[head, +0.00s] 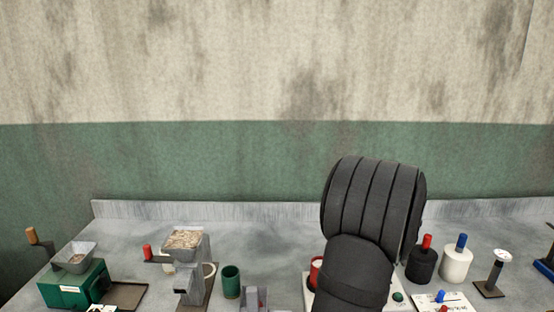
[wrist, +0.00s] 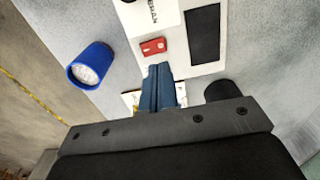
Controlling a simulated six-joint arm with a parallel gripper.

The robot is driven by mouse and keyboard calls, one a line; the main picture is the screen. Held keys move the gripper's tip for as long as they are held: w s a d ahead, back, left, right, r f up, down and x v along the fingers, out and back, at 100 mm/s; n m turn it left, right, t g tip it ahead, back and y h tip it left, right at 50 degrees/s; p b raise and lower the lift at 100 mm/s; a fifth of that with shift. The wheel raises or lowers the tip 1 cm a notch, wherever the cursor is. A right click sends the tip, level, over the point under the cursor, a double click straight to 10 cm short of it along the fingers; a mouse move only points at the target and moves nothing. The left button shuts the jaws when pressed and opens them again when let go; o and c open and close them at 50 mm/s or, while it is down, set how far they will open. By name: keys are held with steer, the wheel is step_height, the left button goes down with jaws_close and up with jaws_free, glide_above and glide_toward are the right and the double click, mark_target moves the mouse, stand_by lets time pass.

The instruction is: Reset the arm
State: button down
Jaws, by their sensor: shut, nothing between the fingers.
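My gripper (wrist: 160,88) shows in the wrist view as two blue fingers pressed together, with nothing between them. The fingers cannot be seen there.
On the grey counter (head: 130,225) stand a green box with a hopper (head: 75,285), a grain-filled hopper (head: 184,241), a green cup (head: 231,281), a black bottle (head: 422,266) and a white bottle (head: 456,266). A blue cup (wrist: 90,68) shows in the wrist view.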

steer(key=s+r+t, duration=0.1)
steer(key=s+r, duration=0.3)
steer(key=r, duration=0.9)
steer(key=shift+r, duration=0.3)
